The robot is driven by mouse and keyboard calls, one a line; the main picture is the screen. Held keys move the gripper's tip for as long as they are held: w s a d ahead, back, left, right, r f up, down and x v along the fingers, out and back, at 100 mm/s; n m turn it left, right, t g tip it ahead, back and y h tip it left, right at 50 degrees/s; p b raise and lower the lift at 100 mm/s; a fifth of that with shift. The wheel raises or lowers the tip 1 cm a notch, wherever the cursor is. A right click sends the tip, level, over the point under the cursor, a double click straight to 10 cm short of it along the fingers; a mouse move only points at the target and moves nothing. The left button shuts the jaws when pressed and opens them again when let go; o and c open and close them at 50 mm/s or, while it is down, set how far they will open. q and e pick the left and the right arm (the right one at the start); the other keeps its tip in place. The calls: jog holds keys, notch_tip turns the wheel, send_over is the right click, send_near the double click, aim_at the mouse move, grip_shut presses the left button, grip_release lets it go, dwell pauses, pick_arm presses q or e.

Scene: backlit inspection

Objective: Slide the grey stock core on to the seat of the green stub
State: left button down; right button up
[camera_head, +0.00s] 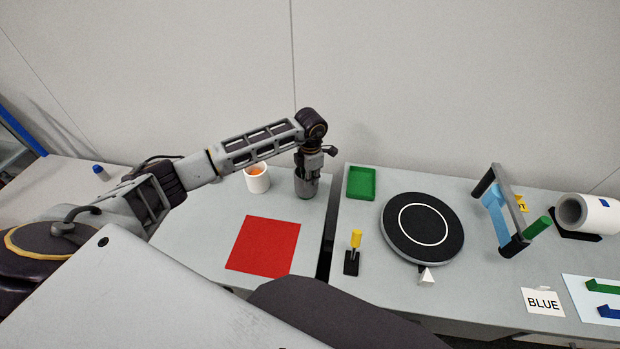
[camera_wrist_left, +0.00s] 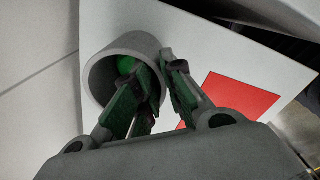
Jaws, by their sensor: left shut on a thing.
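A grey hollow cylinder (camera_head: 306,190), which looks like the grey stock core, stands upright on the left table. It also shows in the left wrist view (camera_wrist_left: 99,80). My left gripper (camera_head: 308,170) points down at its top and is shut on its wall, one finger seemingly inside the bore and the other outside. The fingers (camera_wrist_left: 158,72) show in the wrist view. Something rounded and green (camera_wrist_left: 127,65) shows in the bore, partly hidden by a finger; I cannot tell whether it is a stub. A green rod (camera_head: 538,228) sticks out from a dark frame (camera_head: 513,190). My right gripper is not seen.
A white cup (camera_head: 257,184) with orange inside stands left of the cylinder, near a red mat (camera_head: 264,247). Across a gap, the right table holds a green tray (camera_head: 361,183), a black disc (camera_head: 398,232), a yellow-topped piece (camera_head: 356,239) and a white tube (camera_head: 599,217).

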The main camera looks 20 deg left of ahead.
pick_arm(q)
jog(key=shift+f+b, duration=0.75)
jog(key=shift+f, duration=0.3)
jog(key=shift+s, duration=0.1)
jog(key=shift+f, duration=0.1)
dwell(0.3)
jog(key=c, duration=1.4)
grip_release()
jog(key=shift+d+r, duration=0.1)
jog(key=shift+r, duration=5.9)
